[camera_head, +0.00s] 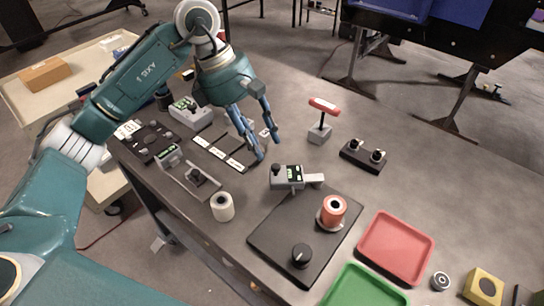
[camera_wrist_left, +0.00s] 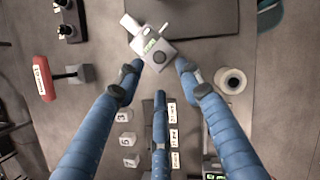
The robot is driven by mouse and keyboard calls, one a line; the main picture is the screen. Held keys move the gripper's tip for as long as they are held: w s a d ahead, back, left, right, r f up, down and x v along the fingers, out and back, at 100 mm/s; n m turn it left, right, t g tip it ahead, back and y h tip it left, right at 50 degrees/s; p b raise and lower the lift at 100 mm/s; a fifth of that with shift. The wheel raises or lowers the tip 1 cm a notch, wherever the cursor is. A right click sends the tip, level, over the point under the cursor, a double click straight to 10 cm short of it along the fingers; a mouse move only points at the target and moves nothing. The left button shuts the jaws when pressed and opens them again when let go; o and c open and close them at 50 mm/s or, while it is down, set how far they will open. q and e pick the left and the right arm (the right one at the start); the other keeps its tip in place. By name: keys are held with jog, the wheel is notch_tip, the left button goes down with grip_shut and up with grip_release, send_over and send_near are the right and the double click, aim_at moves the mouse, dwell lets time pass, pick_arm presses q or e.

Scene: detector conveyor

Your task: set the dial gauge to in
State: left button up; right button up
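A small grey device (camera_head: 287,177) with a green display, a dark knob and a pale arm to its right stands on the table behind the black plate; I take it as the dial gauge. In the left wrist view the same device (camera_wrist_left: 152,45) lies just beyond the fingertips, between the two outer fingers. The display text is too small to read. My left gripper (camera_head: 263,152) has its fingers spread and empty, pointing down a little behind and left of the device. It also shows in the left wrist view (camera_wrist_left: 160,76). My right gripper is not in view.
A white roll (camera_head: 222,207) stands in front of the device. A black plate (camera_head: 271,236) bears an orange spool (camera_head: 332,211) and a black knob (camera_head: 301,255). A red-handled tool (camera_head: 320,118) stands behind. Another green-display device (camera_head: 191,112) is left. A red tray (camera_head: 396,247) lies right.

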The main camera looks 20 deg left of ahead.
aim_at(275, 165)
pick_arm(q)
jog(key=p+x, duration=0.1)
jog(key=x, duration=0.6)
jog(key=shift+r+p, duration=0.1)
jog(key=shift+p, duration=0.2)
grip_shut()
